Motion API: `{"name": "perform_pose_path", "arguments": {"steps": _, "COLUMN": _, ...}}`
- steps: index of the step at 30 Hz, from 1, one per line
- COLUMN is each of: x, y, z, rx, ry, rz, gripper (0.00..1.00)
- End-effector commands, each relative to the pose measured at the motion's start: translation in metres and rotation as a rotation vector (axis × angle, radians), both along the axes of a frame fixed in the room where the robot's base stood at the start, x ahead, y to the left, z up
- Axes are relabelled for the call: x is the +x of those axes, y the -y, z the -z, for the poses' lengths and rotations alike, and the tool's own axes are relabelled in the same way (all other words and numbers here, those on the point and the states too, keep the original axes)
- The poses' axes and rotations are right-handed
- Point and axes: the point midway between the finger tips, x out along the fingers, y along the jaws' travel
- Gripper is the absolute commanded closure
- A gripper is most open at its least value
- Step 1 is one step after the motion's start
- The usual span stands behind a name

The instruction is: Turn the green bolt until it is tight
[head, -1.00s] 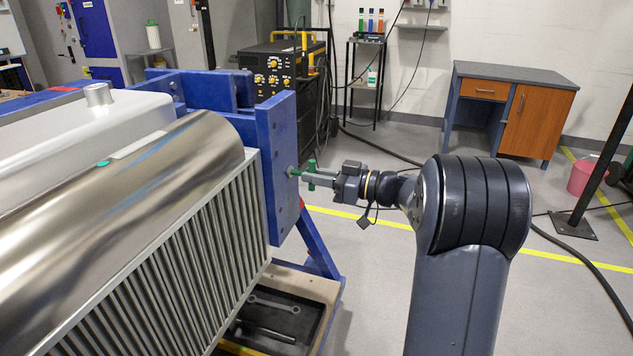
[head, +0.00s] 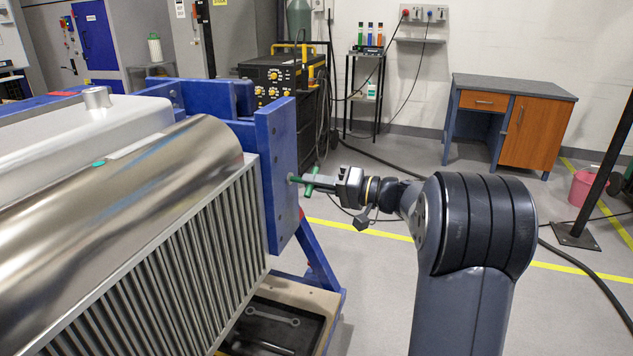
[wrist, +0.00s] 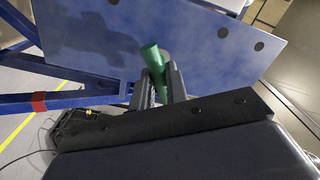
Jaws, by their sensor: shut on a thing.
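The green bolt (head: 308,182) has a T-shaped handle and sticks out of the blue end plate (head: 283,150) of the jig. My gripper (head: 318,183) is level with it on the right, its fingers shut on the handle. In the wrist view the green bar (wrist: 154,64) stands tilted between my two fingers (wrist: 160,88), with the blue plate (wrist: 215,50) close behind. The bolt's shaft into the plate is mostly hidden in the wrist view.
A large metal cylinder (head: 130,175) and ribbed block (head: 190,255) fill the left. An open tray (head: 300,305) with a wrench (head: 272,316) lies below the plate. A yellow-knobbed machine (head: 275,80) stands behind. The floor right of the jig is largely clear.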

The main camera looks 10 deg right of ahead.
Motion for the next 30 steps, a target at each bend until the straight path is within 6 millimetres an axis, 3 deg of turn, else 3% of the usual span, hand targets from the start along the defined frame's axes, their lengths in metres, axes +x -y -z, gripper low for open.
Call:
{"name": "perform_pose_path", "arguments": {"steps": 15, "x": 0.0007, "y": 0.0003, "z": -0.0031, "rx": 0.259, "ry": -0.384, "rz": 0.001, "gripper": 1.00}}
{"name": "perform_pose_path", "arguments": {"steps": 30, "x": 0.0008, "y": 0.0004, "z": -0.0012, "rx": 0.380, "ry": -0.564, "rz": 0.001, "gripper": 1.00}}
